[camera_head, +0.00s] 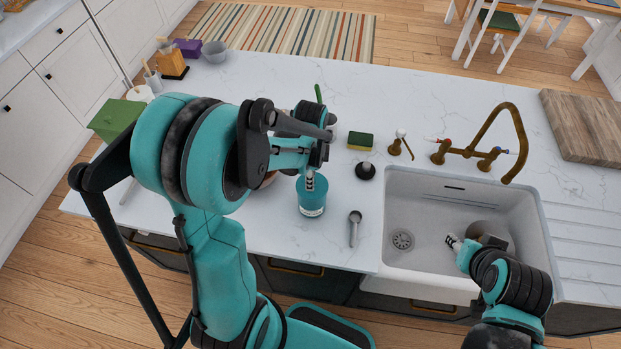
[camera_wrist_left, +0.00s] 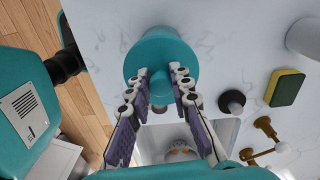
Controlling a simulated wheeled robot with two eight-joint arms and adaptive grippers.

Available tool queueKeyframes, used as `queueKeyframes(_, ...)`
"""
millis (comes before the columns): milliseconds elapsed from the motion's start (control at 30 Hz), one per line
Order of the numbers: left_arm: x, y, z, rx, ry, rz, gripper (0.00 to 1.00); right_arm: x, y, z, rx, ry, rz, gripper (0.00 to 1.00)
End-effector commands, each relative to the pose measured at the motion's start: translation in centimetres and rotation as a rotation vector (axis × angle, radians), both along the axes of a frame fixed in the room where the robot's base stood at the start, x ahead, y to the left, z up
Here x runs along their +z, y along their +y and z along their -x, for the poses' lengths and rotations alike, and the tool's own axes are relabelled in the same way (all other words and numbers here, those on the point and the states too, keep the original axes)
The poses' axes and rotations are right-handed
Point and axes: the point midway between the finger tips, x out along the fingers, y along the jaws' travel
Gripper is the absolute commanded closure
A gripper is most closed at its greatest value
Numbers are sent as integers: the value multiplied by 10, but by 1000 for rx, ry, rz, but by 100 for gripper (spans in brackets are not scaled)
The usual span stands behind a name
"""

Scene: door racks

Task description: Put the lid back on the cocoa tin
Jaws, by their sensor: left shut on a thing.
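The teal cocoa tin (camera_head: 312,205) with a pale label stands upright on the white counter, left of the sink. My left gripper (camera_head: 310,180) points down at the tin's top. In the left wrist view, its fingers (camera_wrist_left: 162,80) are closed on a teal piece that I take to be the lid (camera_wrist_left: 160,50), a round teal disc over the tin. I cannot tell whether the lid touches the rim. My right gripper (camera_head: 452,242) is over the sink, and its jaws are too small to judge.
A metal scoop (camera_head: 355,225) lies right of the tin. A black stopper-like thing (camera_head: 366,172) and a green-yellow sponge (camera_head: 360,141) are behind it. The white sink (camera_head: 425,215) with a brass tap (camera_head: 480,150) is at right. A green box (camera_head: 115,118) is at left.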

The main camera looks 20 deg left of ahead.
Motion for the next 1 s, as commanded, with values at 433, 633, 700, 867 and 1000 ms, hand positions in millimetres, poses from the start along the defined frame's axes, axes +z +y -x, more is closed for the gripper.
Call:
queueKeyframes(433,0,0,0,0,0,0,100,-1,0,0,0,0,0,60)
queueKeyframes(633,-1,0,0,0,0,0,100,-3,0,0,0,0,0,60)
queueKeyframes(700,0,0,0,0,0,0,100,-3,0,0,0,0,0,60)
queueKeyframes(867,0,0,0,0,0,0,100,-3,0,0,0,0,0,60)
queueKeyframes(1000,0,0,0,0,0,0,67,-3,0,0,0,0,0,60)
